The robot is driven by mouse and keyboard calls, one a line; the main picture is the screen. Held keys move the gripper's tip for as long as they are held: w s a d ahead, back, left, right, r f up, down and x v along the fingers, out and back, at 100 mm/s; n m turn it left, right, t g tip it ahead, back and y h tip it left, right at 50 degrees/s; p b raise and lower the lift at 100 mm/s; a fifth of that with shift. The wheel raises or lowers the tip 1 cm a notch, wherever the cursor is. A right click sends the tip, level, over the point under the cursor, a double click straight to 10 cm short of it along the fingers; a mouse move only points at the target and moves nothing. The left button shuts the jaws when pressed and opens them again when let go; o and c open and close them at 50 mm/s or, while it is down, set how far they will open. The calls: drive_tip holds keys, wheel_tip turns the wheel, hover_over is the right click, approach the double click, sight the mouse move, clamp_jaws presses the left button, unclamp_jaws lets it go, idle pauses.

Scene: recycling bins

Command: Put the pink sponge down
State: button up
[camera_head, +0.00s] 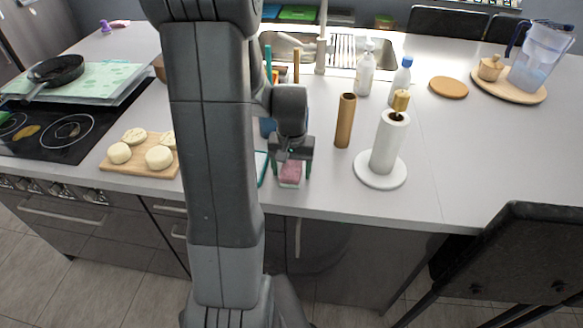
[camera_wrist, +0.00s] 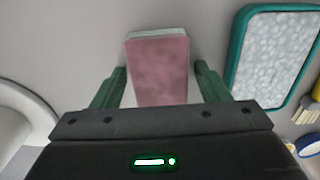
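The pink sponge (camera_head: 290,174) with a pale edge lies on the grey counter near its front edge. In the wrist view the sponge (camera_wrist: 159,70) appears between the two green fingers. My gripper (camera_head: 290,172) points down at the sponge. In the wrist view my gripper (camera_wrist: 161,80) is open, with a narrow gap between each finger and the sponge. The sponge's near end is hidden behind the gripper body.
A green-rimmed tray (camera_wrist: 234,60) lies close to the right in the wrist view. A brown cylinder (camera_head: 345,121) and a paper towel holder (camera_head: 381,181) stand right of my gripper. A board (camera_head: 110,167) with dough pieces is left.

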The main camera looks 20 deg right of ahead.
sight(291, 168)
wheel_tip(291, 168, up, 12)
drive_tip(key=shift+r, duration=0.2)
idle(0.4)
drive_tip(key=shift+f, duration=0.15)
wheel_tip(291, 168, down, 13)
drive_tip(key=shift+r, duration=0.2)
drive_tip(key=shift+w+d+r, duration=0.1)
drive_tip(key=shift+r, duration=1.25)
